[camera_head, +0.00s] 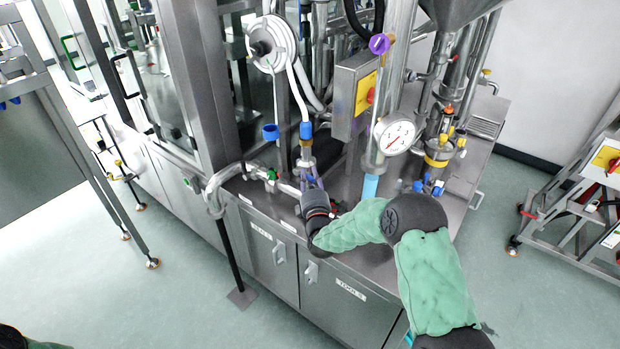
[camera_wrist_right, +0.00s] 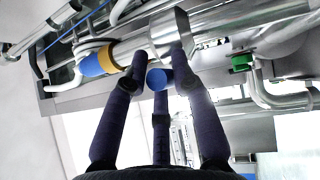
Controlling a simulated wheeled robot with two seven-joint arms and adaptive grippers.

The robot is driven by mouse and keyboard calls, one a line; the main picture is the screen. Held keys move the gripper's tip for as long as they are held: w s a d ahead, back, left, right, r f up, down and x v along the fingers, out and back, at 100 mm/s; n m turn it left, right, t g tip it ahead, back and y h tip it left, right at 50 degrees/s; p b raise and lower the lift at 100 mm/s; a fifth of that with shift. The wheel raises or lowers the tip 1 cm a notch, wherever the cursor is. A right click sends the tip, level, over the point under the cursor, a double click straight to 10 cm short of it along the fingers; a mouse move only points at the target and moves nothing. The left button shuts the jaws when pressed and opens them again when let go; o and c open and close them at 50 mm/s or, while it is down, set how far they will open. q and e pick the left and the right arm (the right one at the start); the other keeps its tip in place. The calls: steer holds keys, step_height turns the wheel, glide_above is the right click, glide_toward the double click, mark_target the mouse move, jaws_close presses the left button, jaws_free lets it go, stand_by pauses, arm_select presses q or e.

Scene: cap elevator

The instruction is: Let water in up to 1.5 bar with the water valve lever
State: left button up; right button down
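My right gripper (camera_head: 308,183) is at the pipework on the front of the machine's steel top. In the wrist view its three dark fingers (camera_wrist_right: 160,75) converge around a blue end piece (camera_wrist_right: 159,79), which looks like the water valve lever. The fingertips lie close on both sides of it, but I cannot tell whether they press on it. In the head view the gripper hides this lever. A round white pressure gauge (camera_head: 395,136) with a red needle stands right of the gripper; its scale is too small to read. My left gripper is out of view.
A blue fitting with a brass collar (camera_head: 306,142) stands above the gripper; it also shows in the wrist view (camera_wrist_right: 98,62). A green valve handle (camera_head: 271,175) is left of it. A control box (camera_head: 352,95) and steel pipes crowd behind. Cabinet doors (camera_head: 338,300) lie below.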

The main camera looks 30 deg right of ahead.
steer(key=r+n+g+p, duration=0.1)
steer(key=p, duration=0.3)
steer(key=r+n+g+y+p, duration=0.1)
steer(key=n+g+p, duration=0.1)
steer(key=p, duration=0.1)
steer(key=shift+w+a+p, duration=0.15)
steer(key=shift+w+p, duration=0.05)
steer(key=shift+p, duration=0.2)
steer(key=shift+w+n+g+p, duration=0.1)
steer(key=shift+n+g+p, duration=0.35)
steer(key=shift+p, duration=0.9)
steer(key=c, duration=1)
jaws_free()
steer(key=shift+r, duration=0.1)
